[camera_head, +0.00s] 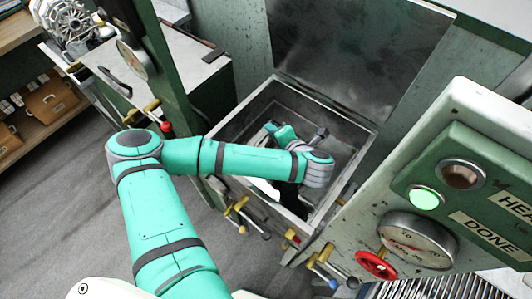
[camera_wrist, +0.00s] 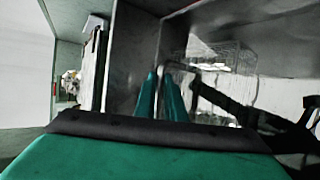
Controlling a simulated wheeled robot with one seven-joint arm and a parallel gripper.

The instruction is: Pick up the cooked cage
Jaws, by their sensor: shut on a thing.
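A wire cage (camera_wrist: 232,58) shows in the wrist view, thin and pale inside a grey metal basin, just beyond and to the right of my fingertips. My gripper (camera_wrist: 161,76) has its two teal fingers close together, shut on a thin part at the cage's near side, which looks like its handle. The exact contact is hard to see. In the head view my arm reaches over the rim of the open basin (camera_head: 247,117). My forearm and wrist hide much of its inside, and I cannot make out the cage there.
The basin's metal lid (camera_head: 350,45) stands raised behind it. A control panel (camera_head: 470,185) at right has a lit green lamp (camera_head: 424,198), a "DONE" label, a gauge (camera_head: 417,240) and a red valve wheel (camera_head: 376,265). Yellow-handled valves (camera_head: 237,206) sit at the basin's front.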

